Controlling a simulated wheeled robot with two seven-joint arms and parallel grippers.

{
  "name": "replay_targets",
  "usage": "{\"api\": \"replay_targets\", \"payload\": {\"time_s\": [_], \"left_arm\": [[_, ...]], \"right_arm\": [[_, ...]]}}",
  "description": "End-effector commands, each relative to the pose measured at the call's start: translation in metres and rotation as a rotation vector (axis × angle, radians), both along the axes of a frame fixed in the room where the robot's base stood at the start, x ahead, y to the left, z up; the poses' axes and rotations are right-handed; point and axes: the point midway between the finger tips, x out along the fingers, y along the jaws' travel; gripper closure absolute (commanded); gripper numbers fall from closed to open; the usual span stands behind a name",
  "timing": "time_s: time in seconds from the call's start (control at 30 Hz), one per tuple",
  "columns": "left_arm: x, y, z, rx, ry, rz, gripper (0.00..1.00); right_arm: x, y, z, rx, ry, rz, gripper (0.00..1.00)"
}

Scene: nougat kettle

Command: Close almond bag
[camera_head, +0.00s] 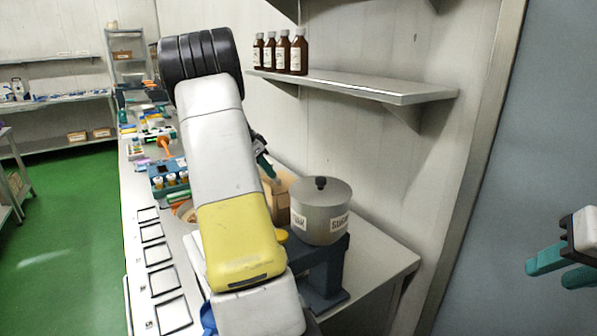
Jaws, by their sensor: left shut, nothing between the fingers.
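A tan, bag-like or box-like thing (281,206) stands on the bench just left of the steel pot, partly hidden by my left arm. I cannot tell whether it is the almond bag or whether its top is open. My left gripper (266,168) shows its teal fingers just above that tan thing, shut and empty. I cannot tell whether the fingers touch it. My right gripper (560,267) is at the far right in front of a grey-blue surface, with its teal fingers apart and nothing between them.
Several brown bottles (282,53) stand on a wall shelf (360,86) above. Black-edged white squares (158,253) line the bench's left edge. Small coloured items (165,180) crowd the bench further back.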

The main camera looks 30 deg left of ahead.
Motion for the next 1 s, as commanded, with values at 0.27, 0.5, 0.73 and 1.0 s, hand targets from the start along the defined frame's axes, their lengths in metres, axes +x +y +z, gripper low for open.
{"api": "replay_targets", "payload": {"time_s": [0.27,0.5,0.73,1.0], "left_arm": [[0.000,0.000,0.012,0.002,-0.001,0.001,1.00],[-0.008,0.005,0.029,0.003,-0.002,0.002,1.00],[-0.027,0.015,0.062,0.004,-0.002,0.003,1.00],[-0.036,0.019,0.078,0.000,0.000,0.001,1.00]], "right_arm": [[0.000,0.000,0.000,0.000,0.000,0.000,0.64],[0.000,0.000,0.000,0.000,0.000,0.000,0.64],[0.000,0.000,0.000,0.000,0.000,0.000,0.64],[0.000,0.000,0.000,0.000,0.000,0.000,0.64]]}}
